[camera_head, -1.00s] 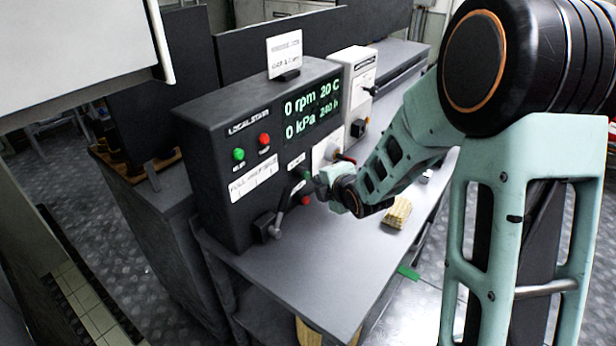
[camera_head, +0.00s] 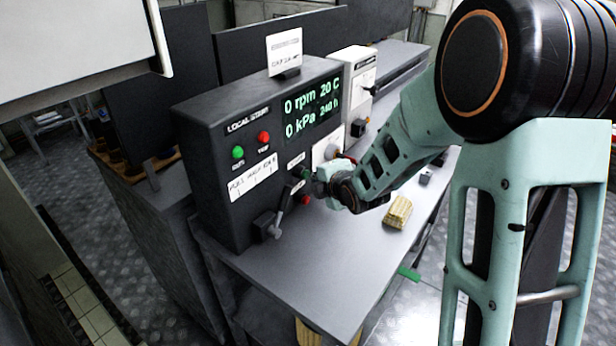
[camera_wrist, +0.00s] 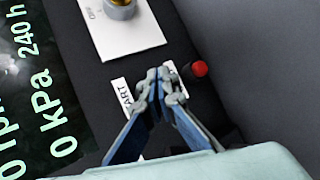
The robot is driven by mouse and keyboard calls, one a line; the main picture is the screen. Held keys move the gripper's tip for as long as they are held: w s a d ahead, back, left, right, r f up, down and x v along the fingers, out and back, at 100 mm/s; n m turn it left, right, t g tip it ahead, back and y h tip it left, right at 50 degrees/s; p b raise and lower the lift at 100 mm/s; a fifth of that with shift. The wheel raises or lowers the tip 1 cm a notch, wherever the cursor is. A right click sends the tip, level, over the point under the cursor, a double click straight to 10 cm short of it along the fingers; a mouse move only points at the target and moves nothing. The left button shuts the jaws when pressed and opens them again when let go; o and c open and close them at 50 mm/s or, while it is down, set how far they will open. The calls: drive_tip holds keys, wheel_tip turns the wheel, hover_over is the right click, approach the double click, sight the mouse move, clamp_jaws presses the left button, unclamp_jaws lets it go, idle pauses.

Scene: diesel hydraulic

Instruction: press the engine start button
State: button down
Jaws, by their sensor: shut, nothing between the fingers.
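The dark control panel (camera_head: 215,185), headed LOCAL START, stands on a grey bench. A small green button (camera_head: 305,173) shows on its front beside my gripper (camera_head: 318,184), with a red button (camera_head: 306,200) just below. In the wrist view my gripper (camera_wrist: 160,76) is shut and empty. Its fingertips lie over the panel between a white label (camera_wrist: 122,96) ending in ART and another label (camera_wrist: 176,82). The red button (camera_wrist: 200,68) shows to the right of the fingertips. The green button is hidden behind the fingers there, and I cannot tell whether they touch it.
A lever (camera_head: 277,222) sticks out at the panel's lower front. A key-switch plate (camera_wrist: 120,25) is close to the fingers. A green lamp (camera_head: 238,152), a red lamp (camera_head: 263,137) and a display (camera_head: 313,105) reading 0 rpm are above. A yellowish block (camera_head: 398,211) lies on the bench.

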drive_tip(key=shift+w+a+b, duration=0.35)
drive_tip(key=shift+a+b, duration=0.15)
drive_tip(key=shift+b, duration=0.05)
idle(0.5)
idle(0.4)
drive_tip(key=shift+s+d, duration=0.6)
drive_tip(key=shift+d, duration=0.2)
drive_tip(key=shift+d, duration=0.1)
drive_tip(key=shift+s+d+p, duration=0.15)
drive_tip(key=shift+s+d, duration=0.55)
drive_tip(key=shift+d, duration=0.3)
drive_tip(key=shift+s+d+p, duration=0.15)
drive_tip(key=shift+s+d, duration=0.55)
drive_tip(key=shift+d, duration=0.3)
